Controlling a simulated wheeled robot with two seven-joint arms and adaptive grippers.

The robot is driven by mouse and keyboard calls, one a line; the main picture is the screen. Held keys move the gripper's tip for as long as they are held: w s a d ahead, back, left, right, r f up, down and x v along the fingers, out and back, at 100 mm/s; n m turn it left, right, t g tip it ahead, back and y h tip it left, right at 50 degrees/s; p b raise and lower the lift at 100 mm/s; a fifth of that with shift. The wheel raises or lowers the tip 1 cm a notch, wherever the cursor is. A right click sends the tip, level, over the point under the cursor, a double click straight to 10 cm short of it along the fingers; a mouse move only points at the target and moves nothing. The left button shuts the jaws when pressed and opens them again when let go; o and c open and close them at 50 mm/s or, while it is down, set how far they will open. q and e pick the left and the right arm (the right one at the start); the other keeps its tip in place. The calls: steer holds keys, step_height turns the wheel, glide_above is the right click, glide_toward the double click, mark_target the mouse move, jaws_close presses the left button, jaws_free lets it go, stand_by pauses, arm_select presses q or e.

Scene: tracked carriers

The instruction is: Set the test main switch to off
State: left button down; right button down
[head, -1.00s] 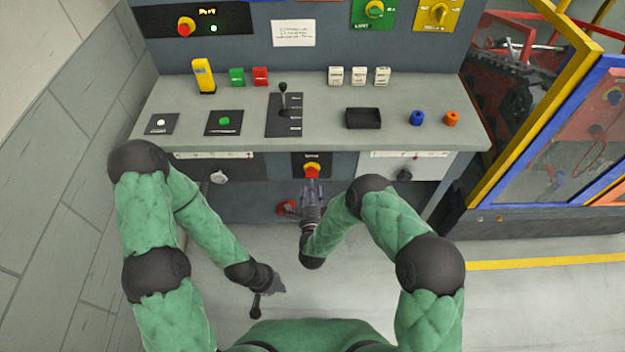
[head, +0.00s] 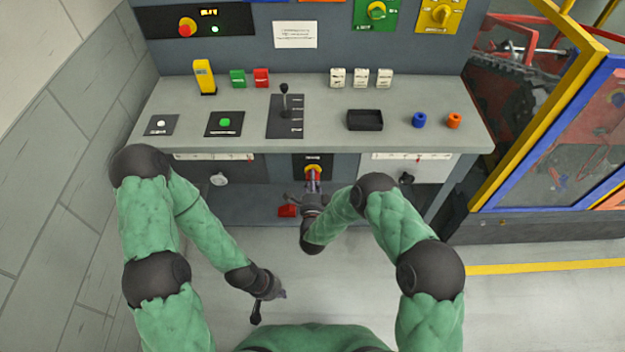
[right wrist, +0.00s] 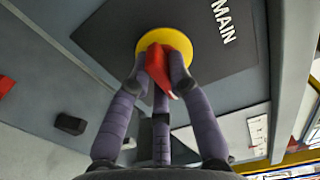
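The main switch, a red handle on a yellow disc (right wrist: 178,38), sits on a dark plate lettered MAIN below the counter's front edge. In the head view its yellow disc (head: 313,169) shows above my right gripper (head: 313,182), which hides most of the handle. In the right wrist view the red handle (right wrist: 158,68) is tilted, between the fingertips of my right gripper (right wrist: 160,76). The fingers converge and appear to touch it on both sides. My left gripper (head: 268,303) hangs low over the floor, empty, its fingers apart.
A barrier (head: 560,130) stands right.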

steer(key=shift+n, duration=0.3)
steer(key=n+b, duration=0.1)
steer(key=n, duration=0.2)
steer(key=shift+d+f, duration=0.1)
steer(key=n+b, duration=0.1)
steer(key=n, duration=0.4)
steer(key=shift+d+b, duration=0.1)
steer(key=shift+b, duration=0.2)
steer(key=n, duration=0.4)
steer(key=shift+b, duration=0.4)
steer(key=n, duration=0.5)
steer(key=shift+d+r+b, duration=0.1)
steer(key=shift+r+b, duration=0.1)
steer(key=shift+b, duration=0.1)
steer(key=c, duration=1.1)
jaws_free()
steer(key=shift+c, duration=0.2)
